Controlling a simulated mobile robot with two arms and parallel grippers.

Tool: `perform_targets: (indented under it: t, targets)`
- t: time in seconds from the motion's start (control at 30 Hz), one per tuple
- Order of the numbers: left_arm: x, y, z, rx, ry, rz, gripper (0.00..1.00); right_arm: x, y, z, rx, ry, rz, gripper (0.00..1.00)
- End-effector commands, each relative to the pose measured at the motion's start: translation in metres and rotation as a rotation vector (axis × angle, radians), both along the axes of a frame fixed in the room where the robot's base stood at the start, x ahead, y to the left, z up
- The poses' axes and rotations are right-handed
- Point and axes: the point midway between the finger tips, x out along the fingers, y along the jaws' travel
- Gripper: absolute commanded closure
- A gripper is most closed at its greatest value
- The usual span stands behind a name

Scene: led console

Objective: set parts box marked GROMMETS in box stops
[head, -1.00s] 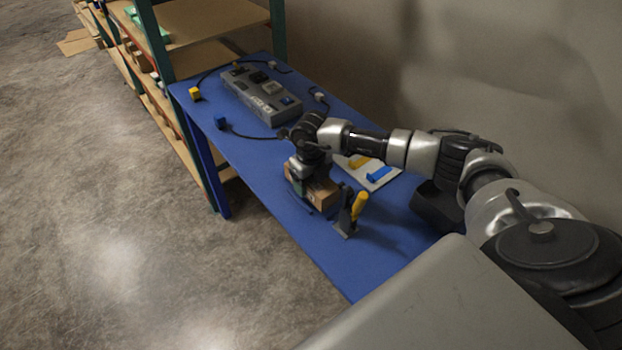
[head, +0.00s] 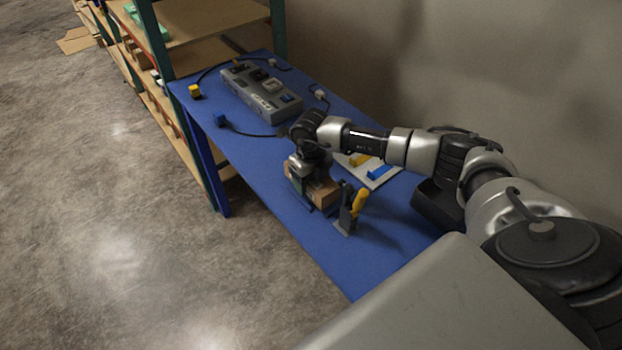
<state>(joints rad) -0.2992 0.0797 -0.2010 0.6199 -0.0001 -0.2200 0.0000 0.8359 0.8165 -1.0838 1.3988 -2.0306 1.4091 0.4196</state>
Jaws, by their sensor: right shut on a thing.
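A brown parts box (head: 323,194) is on or just above the blue table, under my right gripper. My right gripper (head: 308,188) points down and is shut on the box, covering its left part. I cannot read any marking on the box from here. Low dark edges show at the foot of the box, perhaps the box stops, but the arm and box hide most of that spot. My left gripper is not in view.
A clamp with a yellow handle (head: 359,203) stands just right of the box. A pale board (head: 379,183) with yellow and blue pieces lies behind. A grey console (head: 261,95) with cables sits at the far end of the blue table (head: 279,223). Shelves (head: 203,60) stand beyond.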

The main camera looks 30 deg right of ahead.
Motion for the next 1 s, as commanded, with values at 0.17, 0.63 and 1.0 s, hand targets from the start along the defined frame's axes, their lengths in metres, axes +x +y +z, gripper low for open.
perform_targets:
  t: [0.17,0.63,1.0]
  targets:
    - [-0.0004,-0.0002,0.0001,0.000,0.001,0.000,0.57,0.0003,0.0000,0.0004,0.000,-0.001,0.000,0.63]
    - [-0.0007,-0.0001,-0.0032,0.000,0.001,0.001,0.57,0.0002,0.0000,-0.0034,0.000,-0.001,0.000,0.63]
    - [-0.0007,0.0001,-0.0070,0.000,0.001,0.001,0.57,0.0002,0.0000,-0.0080,0.000,0.000,0.000,0.63]
